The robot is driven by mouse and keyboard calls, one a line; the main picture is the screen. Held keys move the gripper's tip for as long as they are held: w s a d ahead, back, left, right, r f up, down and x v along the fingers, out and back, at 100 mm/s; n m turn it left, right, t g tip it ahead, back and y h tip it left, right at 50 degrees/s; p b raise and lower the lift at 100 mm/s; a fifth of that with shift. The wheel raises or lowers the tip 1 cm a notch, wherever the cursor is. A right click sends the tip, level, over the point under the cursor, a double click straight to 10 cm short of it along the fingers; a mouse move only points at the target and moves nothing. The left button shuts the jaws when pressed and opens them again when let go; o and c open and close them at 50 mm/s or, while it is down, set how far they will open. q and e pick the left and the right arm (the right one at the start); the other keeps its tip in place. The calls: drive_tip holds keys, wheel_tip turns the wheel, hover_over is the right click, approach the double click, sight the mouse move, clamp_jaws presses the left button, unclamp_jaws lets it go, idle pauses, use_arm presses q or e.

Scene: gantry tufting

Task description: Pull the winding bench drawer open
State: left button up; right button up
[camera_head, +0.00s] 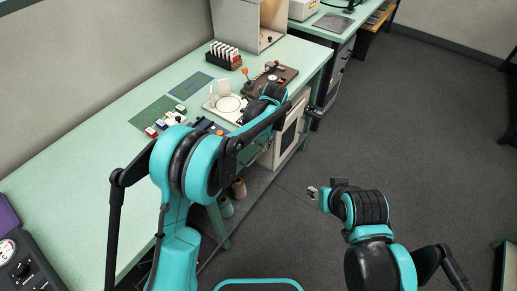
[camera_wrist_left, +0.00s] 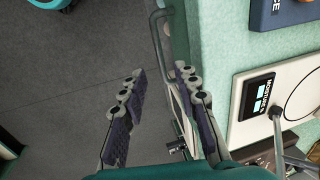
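The winding bench (camera_head: 75,165) is the long mint-green table along the wall. A pale unit with a dark-framed front (camera_head: 290,132) sits under its front edge; I cannot tell whether this is the drawer, and my left arm covers part of it. My left gripper (camera_wrist_left: 160,78) is open and empty in the left wrist view, its two ridged fingers apart beside the bench edge (camera_wrist_left: 212,45). A metal rail or handle (camera_wrist_left: 168,48) shows near the right finger; contact cannot be told. My right gripper (camera_head: 318,192) hangs over the floor, its finger opening too small to tell.
On the bench are a white round-marked plate (camera_head: 228,103), a dark control box (camera_head: 275,76), a rack of white cards (camera_head: 225,54) and green mats (camera_head: 153,113). Cone-shaped spools (camera_head: 238,187) stand below the bench. The grey floor (camera_head: 400,120) to the right is clear.

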sight(257, 155)
use_arm(q)
drive_tip(key=f+b, duration=0.1)
drive_tip(key=f, duration=0.1)
drive_tip(key=f+b, duration=0.1)
drive_tip(key=f, duration=0.2)
drive_tip(key=a+f, duration=0.1)
drive_tip(key=f, duration=0.1)
drive_tip(key=shift+w+a+f+b, duration=0.1)
drive_tip(key=shift+w+f+b, duration=0.1)
drive_tip(key=shift+w+b, duration=0.2)
clamp_jaws()
